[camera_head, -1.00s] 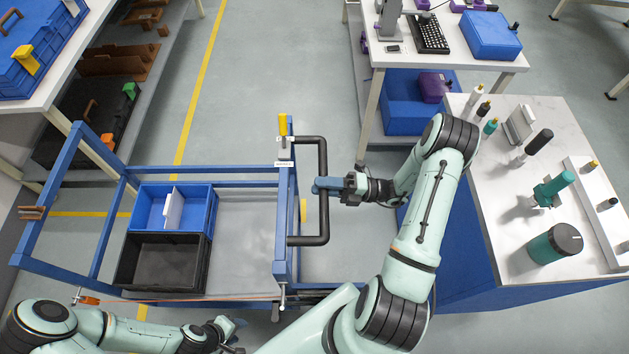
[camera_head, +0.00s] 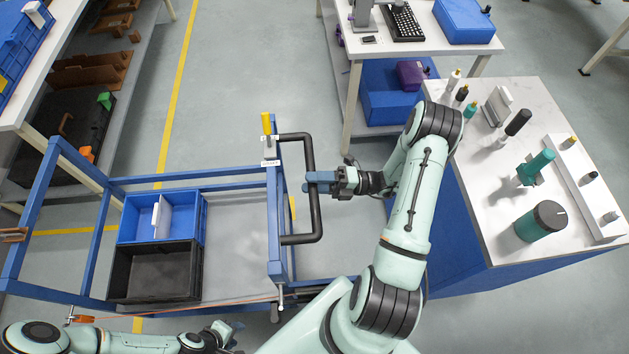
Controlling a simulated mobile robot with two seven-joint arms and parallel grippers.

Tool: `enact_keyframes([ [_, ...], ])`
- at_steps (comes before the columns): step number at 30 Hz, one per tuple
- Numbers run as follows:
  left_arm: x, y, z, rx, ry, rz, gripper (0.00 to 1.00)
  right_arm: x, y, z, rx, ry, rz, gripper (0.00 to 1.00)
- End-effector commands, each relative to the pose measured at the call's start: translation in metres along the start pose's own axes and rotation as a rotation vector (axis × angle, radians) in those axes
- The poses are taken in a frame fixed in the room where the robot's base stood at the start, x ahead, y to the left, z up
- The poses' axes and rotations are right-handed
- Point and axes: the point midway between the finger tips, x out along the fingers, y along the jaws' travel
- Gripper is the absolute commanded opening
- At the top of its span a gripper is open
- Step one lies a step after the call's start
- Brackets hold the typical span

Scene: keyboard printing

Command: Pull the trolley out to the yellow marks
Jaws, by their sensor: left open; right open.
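The trolley is a blue frame (camera_head: 276,222) with a black U-shaped handle (camera_head: 297,137) on its right end. Its deck carries a blue bin (camera_head: 201,222) with a white divider and a black bin (camera_head: 152,272). My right gripper (camera_head: 317,183) is at the handle's upright bar, its blue fingers overlapping the bar; it is open, and contact cannot be told. My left gripper (camera_head: 232,330) is open below the trolley's near edge, away from the handle. Yellow floor lines (camera_head: 178,88) run behind the trolley and at its left (camera_head: 62,232); a short piece shows below it.
A white-topped bench (camera_head: 490,205) with bottles and tools stands right, beside my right arm. A table with a keyboard (camera_head: 404,24) stands behind, with a blue box (camera_head: 398,98) below. A shelf (camera_head: 22,122) stands left of the trolley. Open floor lies behind the trolley.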

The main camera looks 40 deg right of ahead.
Motion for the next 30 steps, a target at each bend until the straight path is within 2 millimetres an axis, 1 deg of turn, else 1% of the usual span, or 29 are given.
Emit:
enact_keyframes([
  [2, 0.001, -0.001, 0.001, -0.001, -0.001, 0.0, 0.43, -0.004, 0.0, 0.0, -0.001, -0.001, 0.0, 0.5],
  [5, 0.004, -0.003, 0.004, -0.002, -0.005, -0.002, 0.43, -0.017, -0.001, 0.0, -0.002, -0.002, -0.002, 0.5],
  [8, 0.01, -0.006, 0.008, -0.004, -0.01, -0.003, 0.43, -0.038, -0.002, -0.001, -0.001, -0.004, -0.004, 0.5],
  [15, 0.022, -0.014, 0.017, -0.008, -0.022, -0.008, 0.43, -0.093, -0.003, -0.001, -0.001, -0.004, -0.004, 0.5],
  [18, 0.026, -0.016, 0.019, -0.009, -0.025, -0.009, 0.43, -0.112, -0.002, -0.002, 0.0, -0.004, -0.005, 0.5],
  [21, 0.029, -0.018, 0.021, -0.01, -0.027, -0.009, 0.43, -0.124, -0.002, -0.001, 0.0, -0.003, -0.003, 0.5],
  [24, 0.03, -0.018, 0.022, -0.01, -0.028, -0.01, 0.43, -0.133, -0.001, -0.001, 0.0, -0.003, -0.002, 0.5],
  [30, 0.03, -0.018, 0.022, -0.01, -0.028, -0.01, 0.43, -0.136, 0.0, -0.001, 0.001, -0.002, -0.001, 0.5],
])
